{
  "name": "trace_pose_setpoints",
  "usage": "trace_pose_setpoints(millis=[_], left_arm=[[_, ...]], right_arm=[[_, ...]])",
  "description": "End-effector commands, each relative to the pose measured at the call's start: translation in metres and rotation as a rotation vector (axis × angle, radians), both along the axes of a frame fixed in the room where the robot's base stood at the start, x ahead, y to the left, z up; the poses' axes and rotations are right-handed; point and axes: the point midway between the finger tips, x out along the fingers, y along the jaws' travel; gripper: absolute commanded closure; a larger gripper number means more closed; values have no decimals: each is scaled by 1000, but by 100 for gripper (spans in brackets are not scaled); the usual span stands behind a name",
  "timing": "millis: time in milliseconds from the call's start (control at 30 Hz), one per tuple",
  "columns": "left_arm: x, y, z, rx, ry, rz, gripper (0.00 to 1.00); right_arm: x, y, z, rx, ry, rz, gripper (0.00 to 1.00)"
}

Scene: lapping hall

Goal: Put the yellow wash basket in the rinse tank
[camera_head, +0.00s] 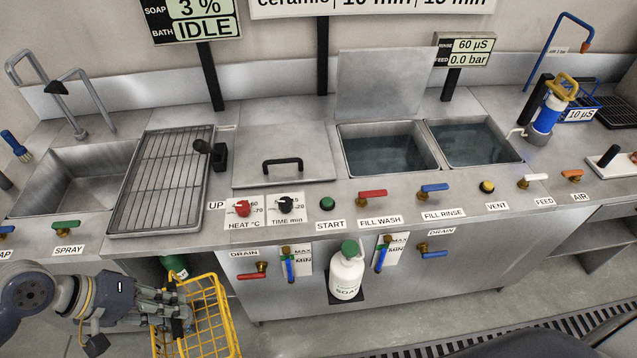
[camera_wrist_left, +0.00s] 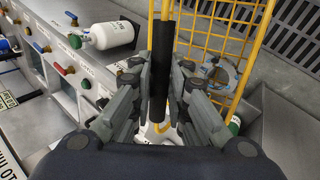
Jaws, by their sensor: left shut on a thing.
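The yellow wash basket (camera_head: 222,322) is a wire basket at the lower left of the head view, in front of the counter and below its top. My left gripper (camera_head: 183,312) is shut on its handle. In the left wrist view, the fingers (camera_wrist_left: 163,100) close around the handle's black sleeve (camera_wrist_left: 161,70), and yellow mesh (camera_wrist_left: 237,50) shows behind. Two open tanks with dark water sit side by side in the counter. The right one (camera_head: 512,152), near the conductivity sign, seems to be the rinse tank. My right gripper is not in view.
The left open tank (camera_head: 432,166) has a raised lid (camera_head: 380,85) behind it. A closed lid (camera_head: 300,150) with a black handle lies left of that. Valves, knobs and a white soap bottle (camera_head: 346,278) line the counter front. A drying rack (camera_head: 160,180) and sink (camera_head: 75,180) are further left.

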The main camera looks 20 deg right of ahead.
Motion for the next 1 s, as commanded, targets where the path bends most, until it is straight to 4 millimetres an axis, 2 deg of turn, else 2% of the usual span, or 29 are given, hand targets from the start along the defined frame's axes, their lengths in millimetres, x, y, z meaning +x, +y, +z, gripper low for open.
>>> trace_pose_setpoints(millis=[200, 500, 833, 1000], left_arm=[[-23, -18, -6, -19, -14, -130, 100], [-30, -28, -7, -24, -30, -196, 100], [-29, -26, -8, -24, -30, -185, 100], [-32, -17, -24, -21, -13, -157, 100]], right_arm=[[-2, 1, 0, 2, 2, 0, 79], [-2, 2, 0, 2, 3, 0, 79], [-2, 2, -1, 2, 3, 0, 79], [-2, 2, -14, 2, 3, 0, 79]])
